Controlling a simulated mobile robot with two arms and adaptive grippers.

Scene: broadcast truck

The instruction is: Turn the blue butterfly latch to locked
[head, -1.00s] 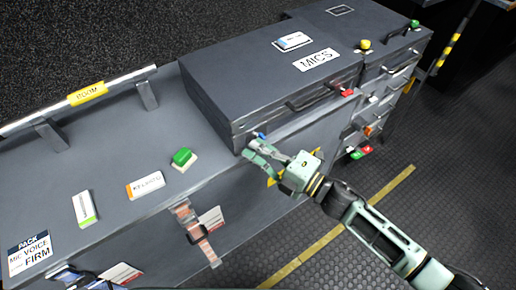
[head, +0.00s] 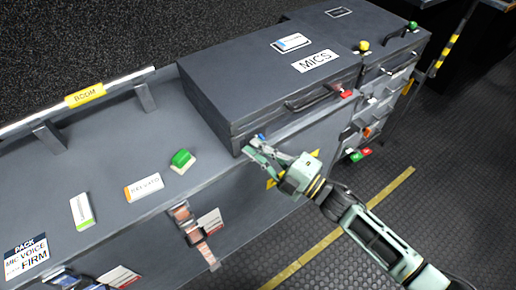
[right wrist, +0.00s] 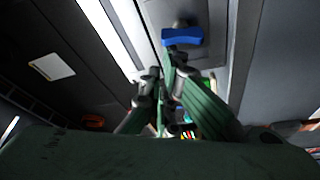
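The blue butterfly latch (head: 262,137) is on the front of the grey MICS case, near its lower left corner. In the right wrist view the latch (right wrist: 183,38) is a blue bar lying crosswise on a round dark mount, close ahead of the fingertips. My right gripper (head: 248,147) is at the case front beside the latch. In the right wrist view its green fingers (right wrist: 161,68) converge with their tips close together, nothing visible between them. The right finger's tip is just below the latch; I cannot tell whether they touch. My left gripper is out of view.
The MICS case (head: 235,88) stands on a long grey counter (head: 115,215). A black handle (head: 305,103) and a red tab (head: 346,93) are right of the latch. A copper-coloured strap (head: 193,232) hangs left of my gripper. Open floor (head: 340,200) lies in front.

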